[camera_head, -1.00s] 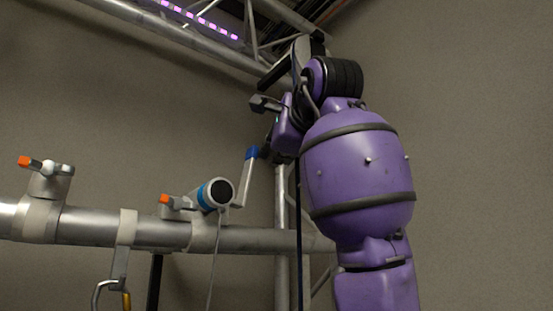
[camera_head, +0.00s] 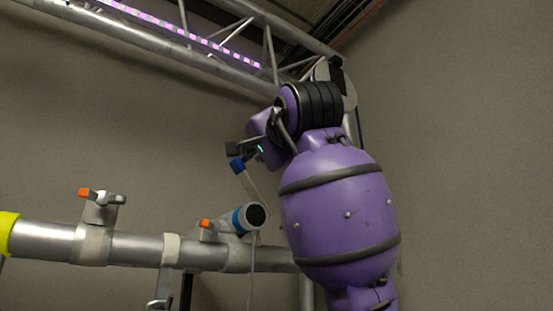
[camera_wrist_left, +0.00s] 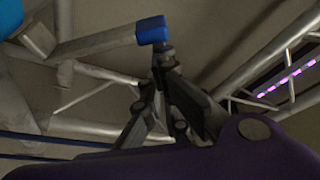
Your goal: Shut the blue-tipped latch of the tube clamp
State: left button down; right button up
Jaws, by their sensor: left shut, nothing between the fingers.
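The blue-tipped latch (camera_head: 252,184) is a pale grey lever. It rises from near the clamp (camera_head: 237,259) on the horizontal tube and leans up and left, still standing away from the tube. Its blue tip (camera_head: 237,165) also shows in the left wrist view (camera_wrist_left: 152,31). My left gripper (camera_head: 235,150) is shut and empty, right at the blue tip. In the wrist view its fingertips (camera_wrist_left: 163,50) are against or very close to the tip; I cannot tell if they touch. The latch's hinge is partly hidden. My right gripper is not in view.
A dark-faced cylinder with a blue band (camera_head: 248,217) sits beside the latch. Orange-tipped handles (camera_head: 84,192) (camera_head: 206,224) stand on the tube (camera_head: 138,250). A yellow band (camera_head: 8,234) is at far left. A truss with purple lights (camera_head: 180,30) runs overhead.

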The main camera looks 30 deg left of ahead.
pick_arm(q)
jog(key=shift+s+a+f+n+g+y, duration=0.7)
jog(key=shift+s+f+n, duration=0.65)
jog(key=shift+n, duration=1)
jog(key=shift+s+a+f+n+g+y, duration=0.6)
jog(key=shift+s+f+n+g+y, duration=0.25)
jog(key=shift+s+n, duration=1.2)
jog(key=shift+s+a+f+n+g+y, duration=0.6)
jog(key=shift+s+f+n, duration=0.6)
jog(key=shift+n, duration=1.4)
jog(key=shift+a, duration=0.1)
